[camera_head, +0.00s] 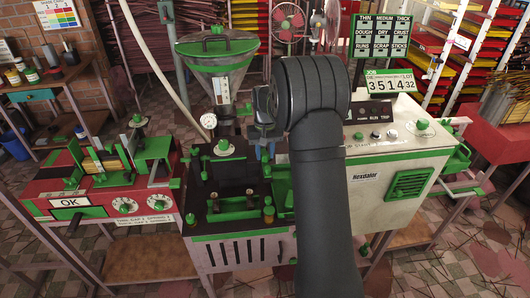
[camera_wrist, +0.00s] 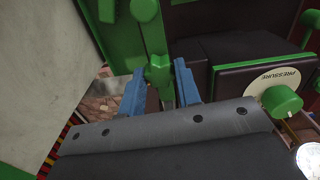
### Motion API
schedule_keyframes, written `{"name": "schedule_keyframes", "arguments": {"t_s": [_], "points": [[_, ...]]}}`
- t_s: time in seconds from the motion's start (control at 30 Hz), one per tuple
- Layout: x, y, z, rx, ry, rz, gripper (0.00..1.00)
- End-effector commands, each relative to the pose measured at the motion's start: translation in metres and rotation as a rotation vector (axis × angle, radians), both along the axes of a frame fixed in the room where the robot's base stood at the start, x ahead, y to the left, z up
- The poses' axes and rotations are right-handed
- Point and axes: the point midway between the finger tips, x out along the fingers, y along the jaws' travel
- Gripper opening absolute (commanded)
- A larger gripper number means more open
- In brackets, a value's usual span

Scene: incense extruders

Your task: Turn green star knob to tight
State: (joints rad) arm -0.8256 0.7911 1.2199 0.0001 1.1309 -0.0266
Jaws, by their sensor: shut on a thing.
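The green star knob (camera_wrist: 158,70) shows in the wrist view, at the lower end of a green upright bracket. My gripper (camera_wrist: 160,88) has its two blue fingers on either side of the knob and is shut on it. In the head view my gripper (camera_head: 263,135) is at the machine, right of the hopper's lower end. My dark arm covers much of that area, and I cannot make out the star knob there.
A green pressure knob (camera_wrist: 282,102) on a round plate is right of my gripper in the wrist view. A gauge (camera_head: 208,121) and a green-rimmed hopper (camera_head: 217,52) stand close by. A white control cabinet (camera_head: 398,135) is at the right, a red machine (camera_head: 75,185) at the left.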

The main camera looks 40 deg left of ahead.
Motion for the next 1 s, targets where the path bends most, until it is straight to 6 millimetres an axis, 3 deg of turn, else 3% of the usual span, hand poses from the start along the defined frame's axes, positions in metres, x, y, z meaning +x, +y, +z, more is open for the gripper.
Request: {"name": "schedule_keyframes", "arguments": {"t_s": [0.6,1.0], "points": [[0.0003,0.0,0.0008,0.001,-0.001,-0.571,0.08],[0.0004,0.0,0.0009,0.001,-0.001,-0.806,0.08]]}}
